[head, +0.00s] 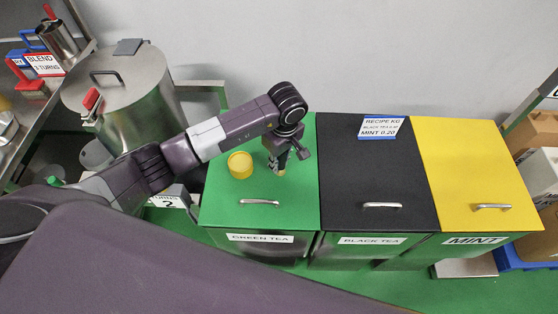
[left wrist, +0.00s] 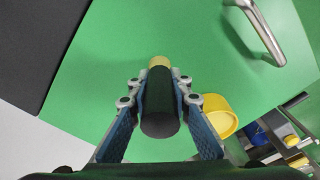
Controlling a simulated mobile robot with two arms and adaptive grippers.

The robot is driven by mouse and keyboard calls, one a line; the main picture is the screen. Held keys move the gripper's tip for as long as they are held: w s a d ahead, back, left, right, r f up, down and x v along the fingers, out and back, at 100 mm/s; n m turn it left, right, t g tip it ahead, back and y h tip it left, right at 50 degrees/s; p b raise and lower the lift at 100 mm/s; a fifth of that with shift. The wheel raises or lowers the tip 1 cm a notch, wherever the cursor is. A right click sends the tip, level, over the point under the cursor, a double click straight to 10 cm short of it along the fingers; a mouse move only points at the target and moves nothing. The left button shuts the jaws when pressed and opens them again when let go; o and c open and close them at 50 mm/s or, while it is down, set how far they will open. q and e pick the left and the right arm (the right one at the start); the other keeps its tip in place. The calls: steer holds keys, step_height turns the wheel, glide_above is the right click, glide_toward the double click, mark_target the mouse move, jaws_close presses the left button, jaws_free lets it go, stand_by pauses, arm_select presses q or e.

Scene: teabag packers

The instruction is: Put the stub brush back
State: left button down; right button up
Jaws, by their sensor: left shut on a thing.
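The stub brush shows in the left wrist view as a dark cylindrical handle (left wrist: 158,108) with a pale yellow end (left wrist: 159,62). My left gripper (left wrist: 159,84) is shut on its handle, one finger on each side. In the head view my left gripper (head: 282,157) points down over the green lid (head: 225,205), and the brush's pale end (head: 281,172) shows below it, close to the lid; I cannot tell whether it touches. A round yellow pot (head: 240,165) stands on the green lid just left of the gripper; it also shows in the left wrist view (left wrist: 220,117).
The black lid (head: 345,170) and yellow lid (head: 470,165) lie to the right, with metal handles in front. A recipe card (head: 382,127) lies on the black lid. A steel drum (head: 140,100) stands at the left. The green lid's front is clear except for its handle (head: 259,202).

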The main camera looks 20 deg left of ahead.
arm_select(q)
steer(key=shift+f, duration=0.1)
steer(key=shift+f, duration=0.1)
steer(key=c, duration=1.8)
jaws_free()
steer(key=shift+o, duration=0.2)
